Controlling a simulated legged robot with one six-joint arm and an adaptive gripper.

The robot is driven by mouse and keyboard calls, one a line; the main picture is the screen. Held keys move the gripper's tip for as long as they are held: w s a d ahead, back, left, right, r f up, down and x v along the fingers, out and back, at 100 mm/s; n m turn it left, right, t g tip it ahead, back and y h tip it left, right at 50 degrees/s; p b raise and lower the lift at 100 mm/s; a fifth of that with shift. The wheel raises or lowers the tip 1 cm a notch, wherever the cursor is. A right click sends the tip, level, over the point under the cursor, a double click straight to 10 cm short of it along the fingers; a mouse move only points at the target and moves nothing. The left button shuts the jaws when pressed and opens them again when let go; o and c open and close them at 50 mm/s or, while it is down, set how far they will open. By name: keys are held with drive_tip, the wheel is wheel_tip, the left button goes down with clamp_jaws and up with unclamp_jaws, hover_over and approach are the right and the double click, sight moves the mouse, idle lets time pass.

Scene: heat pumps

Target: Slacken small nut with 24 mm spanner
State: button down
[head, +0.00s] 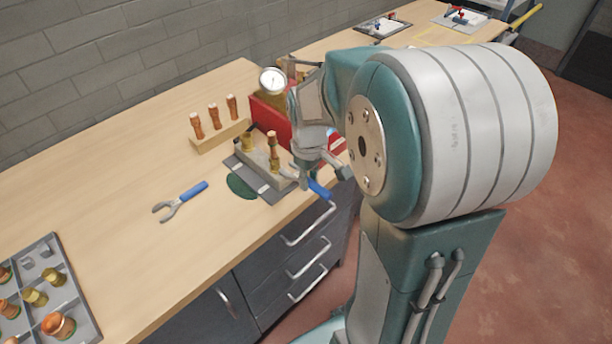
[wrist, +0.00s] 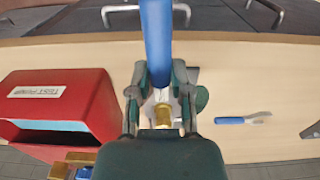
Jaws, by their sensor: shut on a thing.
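My gripper (head: 322,166) is shut on a blue-handled spanner (head: 320,189) at the front edge of the bench. In the wrist view, my gripper (wrist: 158,82) closes around the spanner's blue handle (wrist: 157,40), which points toward the drawers. A fixture block (head: 262,160) on a grey plate bears a shorter brass fitting (head: 248,143) and a taller copper-and-brass one (head: 274,150). The held spanner's head is close to the taller fitting; I cannot tell whether it is around a nut. A brass part (wrist: 162,115) shows between my fingers in the wrist view. Size markings are unreadable.
A second blue-handled spanner (head: 182,200) lies on the bench. A red test pump box (wrist: 62,105) with a gauge (head: 272,81) stands behind the fixture. A wooden rack (head: 220,136) holds copper pieces. A parts tray (head: 48,292) is at lower left. Drawer handles (head: 308,224) protrude below the edge.

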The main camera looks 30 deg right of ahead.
drive_tip(key=shift+r, duration=0.15)
wheel_tip(320, 180, up, 11)
drive_tip(key=shift+r, duration=0.15)
idle(1.6)
